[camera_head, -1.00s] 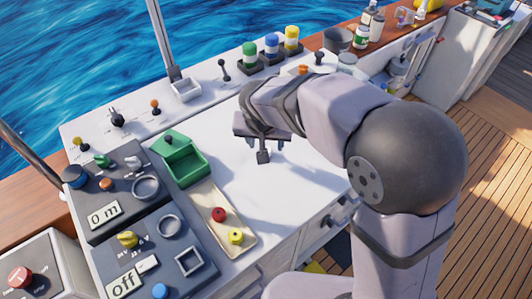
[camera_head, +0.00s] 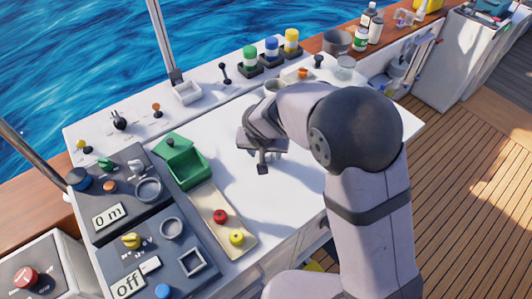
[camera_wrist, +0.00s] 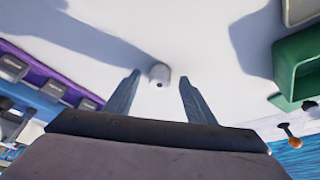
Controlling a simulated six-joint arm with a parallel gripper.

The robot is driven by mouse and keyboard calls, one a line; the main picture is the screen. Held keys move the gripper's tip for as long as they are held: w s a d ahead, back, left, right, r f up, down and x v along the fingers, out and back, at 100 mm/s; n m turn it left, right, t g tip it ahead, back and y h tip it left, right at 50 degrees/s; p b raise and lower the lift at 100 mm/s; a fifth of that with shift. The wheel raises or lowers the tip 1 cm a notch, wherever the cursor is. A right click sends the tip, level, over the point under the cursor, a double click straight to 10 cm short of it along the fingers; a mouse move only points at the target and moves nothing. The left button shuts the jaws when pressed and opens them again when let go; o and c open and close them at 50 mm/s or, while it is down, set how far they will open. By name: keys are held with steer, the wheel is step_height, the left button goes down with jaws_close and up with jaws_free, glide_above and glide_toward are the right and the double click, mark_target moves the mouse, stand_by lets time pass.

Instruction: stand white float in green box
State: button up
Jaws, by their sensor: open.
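The white float (camera_wrist: 159,73) is a small, pale, rounded piece on the white worktop, in the middle of the wrist view. My gripper (camera_head: 262,164) is open above the worktop and points down. In the wrist view its two fingers lie on either side of the float in the picture, with gaps to both. I cannot tell the height left between fingertips and float. In the head view my gripper and arm hide the float. The green box (camera_head: 188,171) stands open to the left of my gripper, and its near wall shows at the right of the wrist view (camera_wrist: 283,70).
A beige tray (camera_head: 208,197) with a red knob (camera_head: 219,216) and a yellow knob (camera_head: 236,237) lies before the box. Dark control panels (camera_head: 119,209) fill the left. Green, blue and yellow canisters (camera_head: 271,50) stand at the back. White worktop around my gripper is clear.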

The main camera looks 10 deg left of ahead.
mark_target(266, 155)
steer(key=shift+w+f, duration=0.2)
steer(key=shift+f, duration=0.2)
steer(key=c, duration=1.2)
steer(key=shift+r, duration=0.1)
step_height(266, 155, up, 10)
steer(key=b, duration=0.1)
